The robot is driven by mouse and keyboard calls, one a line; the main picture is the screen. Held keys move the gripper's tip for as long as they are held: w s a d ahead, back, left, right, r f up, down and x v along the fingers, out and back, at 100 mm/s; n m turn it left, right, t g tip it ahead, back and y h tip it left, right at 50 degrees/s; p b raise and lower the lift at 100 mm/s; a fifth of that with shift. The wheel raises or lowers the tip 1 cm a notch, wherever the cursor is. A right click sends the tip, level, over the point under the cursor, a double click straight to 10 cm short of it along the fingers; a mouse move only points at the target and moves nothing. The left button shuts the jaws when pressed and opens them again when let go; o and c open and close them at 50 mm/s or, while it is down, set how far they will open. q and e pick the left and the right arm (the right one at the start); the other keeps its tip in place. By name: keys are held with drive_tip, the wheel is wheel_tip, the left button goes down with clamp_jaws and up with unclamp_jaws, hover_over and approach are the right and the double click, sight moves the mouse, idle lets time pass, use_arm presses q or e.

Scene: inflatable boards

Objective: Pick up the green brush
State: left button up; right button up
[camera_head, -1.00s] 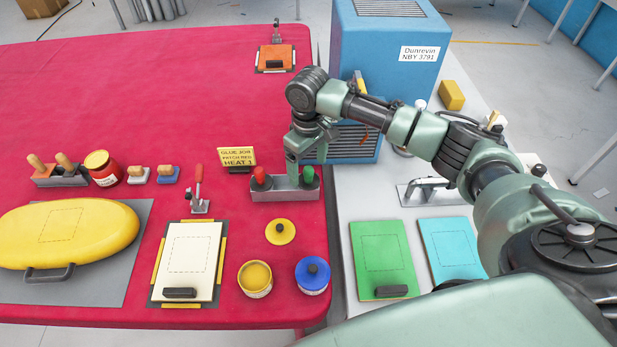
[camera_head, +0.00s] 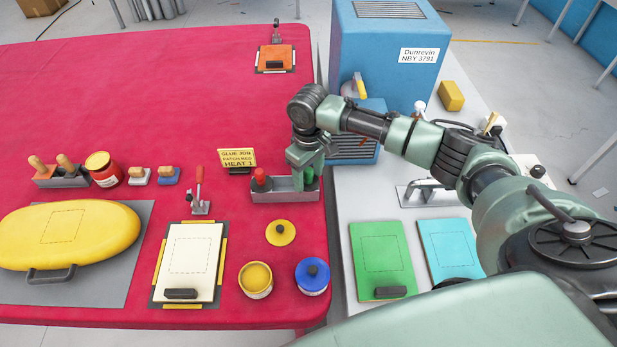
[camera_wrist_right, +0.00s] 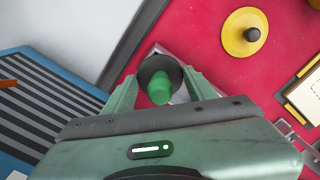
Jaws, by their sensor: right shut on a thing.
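The green brush (camera_head: 309,175) stands in the right end of a grey metal holder (camera_head: 283,195) near the right edge of the red table. A red-handled brush (camera_head: 260,178) stands in the holder's left end. My right gripper (camera_head: 305,172) points down over the green brush with its fingers around the handle. In the right wrist view, the green handle (camera_wrist_right: 159,88) sits between the two fingers of the right gripper (camera_wrist_right: 160,78), above a dark round collar. The gripper is shut on it. The brush's lower end is hidden. My left gripper is not in view.
A yellow sign (camera_head: 238,158) stands behind the holder. The blue machine (camera_head: 375,50) stands close behind my right arm. Bare red table lies behind the sign.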

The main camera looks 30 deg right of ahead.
wheel_tip(320, 180, up, 20)
drive_tip(key=b, duration=0.2)
idle(0.4)
drive_tip(key=o, duration=0.8)
drive_tip(key=c, duration=0.6)
drive_tip(key=shift+c, duration=0.2)
